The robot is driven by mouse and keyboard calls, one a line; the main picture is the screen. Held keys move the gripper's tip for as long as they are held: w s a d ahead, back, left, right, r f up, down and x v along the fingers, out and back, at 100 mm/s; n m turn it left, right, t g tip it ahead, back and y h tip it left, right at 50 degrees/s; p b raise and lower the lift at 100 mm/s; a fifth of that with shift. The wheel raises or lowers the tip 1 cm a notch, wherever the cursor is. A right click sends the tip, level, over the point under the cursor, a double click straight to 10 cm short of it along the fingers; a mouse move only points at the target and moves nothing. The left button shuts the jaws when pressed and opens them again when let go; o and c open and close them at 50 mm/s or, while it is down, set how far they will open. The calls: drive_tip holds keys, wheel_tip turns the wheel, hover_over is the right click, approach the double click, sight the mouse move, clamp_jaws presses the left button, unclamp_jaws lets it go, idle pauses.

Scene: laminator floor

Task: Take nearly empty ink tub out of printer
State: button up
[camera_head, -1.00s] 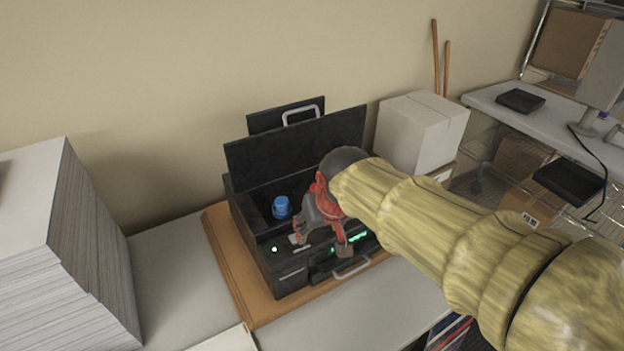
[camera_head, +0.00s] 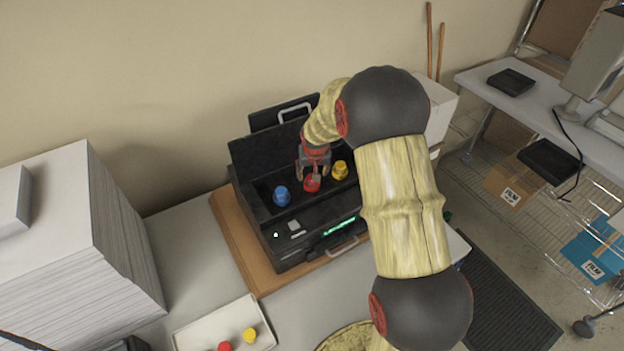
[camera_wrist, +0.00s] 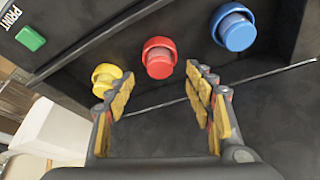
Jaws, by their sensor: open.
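The black printer (camera_head: 300,254) stands with its lid up. In its open bay are a blue ink tub (camera_head: 281,196), a red ink tub (camera_head: 312,183) and a yellow ink tub (camera_head: 340,170) in a row. My gripper (camera_head: 313,178) is over the bay at the red tub, open and empty. In the wrist view, the red tub (camera_wrist: 159,58) is just beyond my open fingertips (camera_wrist: 152,85), roughly between them. The yellow tub (camera_wrist: 105,78) is near the left finger, and the blue tub (camera_wrist: 234,28) is farther right. I cannot tell the ink levels.
A white tray (camera_head: 195,334) with a red and a yellow tub lies in front of the printer. A tall paper stack (camera_head: 120,240) stands left. The raised lid (camera_head: 262,155) is behind the bay. A white box stands right.

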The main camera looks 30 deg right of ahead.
drive_tip(key=shift+p+x, duration=0.9)
drive_tip(key=shift+x, duration=1.85)
drive_tip(key=shift+w, duration=0.15)
drive_tip(key=shift+c, duration=0.8)
drive_tip(key=c, duration=1.1)
